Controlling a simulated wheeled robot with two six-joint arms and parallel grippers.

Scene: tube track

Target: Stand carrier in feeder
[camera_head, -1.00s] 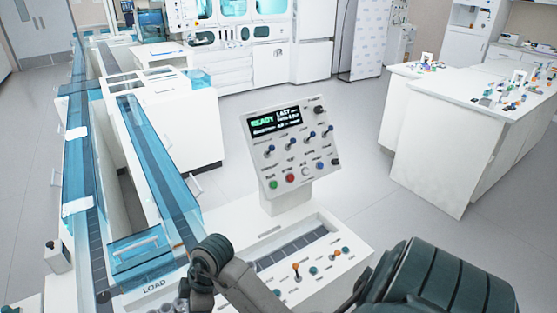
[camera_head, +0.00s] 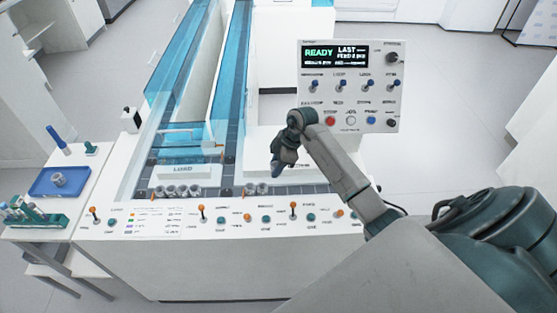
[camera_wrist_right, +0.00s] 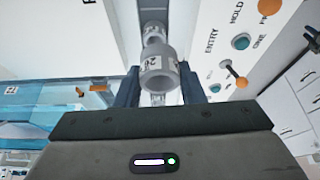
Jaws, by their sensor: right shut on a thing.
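My right gripper (camera_head: 275,168) points down above the long dark channel at the front of the white bench. In the right wrist view it (camera_wrist_right: 160,92) is shut on a grey ring-shaped carrier (camera_wrist_right: 157,72) with a pale label, open end facing the camera. A second grey carrier (camera_wrist_right: 153,32) shows just beyond the held one; I cannot tell if they touch. Several grey carriers (camera_head: 180,192) stand in the channel below the LOAD sign (camera_head: 182,169). Others (camera_head: 255,188) stand under my right gripper. My left gripper is not in view.
Blue-covered tracks (camera_head: 185,60) run back from the channel. A control panel (camera_head: 350,85) reading READY rises behind it. Orange levers (camera_head: 203,210) line the front panel. A side table at left bears a blue tray (camera_head: 75,183) with a grey carrier and a green tube rack (camera_head: 32,217).

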